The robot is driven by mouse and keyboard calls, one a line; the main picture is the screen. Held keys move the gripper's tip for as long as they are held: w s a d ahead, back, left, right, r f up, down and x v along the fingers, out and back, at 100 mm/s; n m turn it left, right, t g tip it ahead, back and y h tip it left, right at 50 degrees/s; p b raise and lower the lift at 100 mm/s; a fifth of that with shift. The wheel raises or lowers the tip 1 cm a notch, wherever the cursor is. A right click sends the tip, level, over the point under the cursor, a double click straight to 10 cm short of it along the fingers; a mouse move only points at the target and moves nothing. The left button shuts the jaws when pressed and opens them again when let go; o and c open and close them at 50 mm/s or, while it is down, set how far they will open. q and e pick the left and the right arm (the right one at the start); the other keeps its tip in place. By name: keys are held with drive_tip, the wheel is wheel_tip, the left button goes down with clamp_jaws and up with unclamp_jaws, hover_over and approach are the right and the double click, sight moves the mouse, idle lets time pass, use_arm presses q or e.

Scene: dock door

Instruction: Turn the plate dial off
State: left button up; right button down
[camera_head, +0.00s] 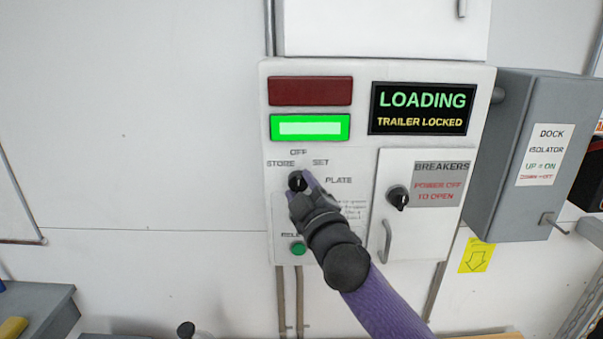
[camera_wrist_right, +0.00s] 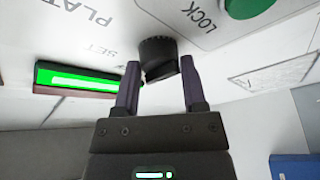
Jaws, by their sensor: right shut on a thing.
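The plate dial (camera_head: 296,181) is a small black knob on the white control panel, with the labels OFF, STORE, SET and PLATE around it. My right gripper (camera_head: 301,188) reaches up to it from the lower right and covers part of it. In the right wrist view the black dial (camera_wrist_right: 158,55) sits between the two purple fingers of my right gripper (camera_wrist_right: 160,85), which is shut on it. The dial's pointer mark is too small to read surely. My left gripper is not in view.
Above the dial are a lit green lamp (camera_head: 310,127), a dark red lamp (camera_head: 310,91) and a display (camera_head: 422,108) reading LOADING, TRAILER LOCKED. A breaker door (camera_head: 376,240) with a second black knob (camera_head: 398,197) is to the right. A green button (camera_head: 298,248) is below, and a grey isolator box (camera_head: 535,215) is at right.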

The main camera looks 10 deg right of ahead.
drive_tip(key=shift+r+n+p, duration=0.1)
drive_tip(key=shift+n+p, duration=0.3)
drive_tip(key=shift+p, duration=0.05)
drive_tip(key=shift+c, duration=0.8)
unclamp_jaws()
drive_tip(key=b+v, duration=0.1)
drive_tip(key=v, duration=0.9)
drive_tip(key=shift+b, duration=0.35)
drive_tip(key=shift+d+r, duration=0.1)
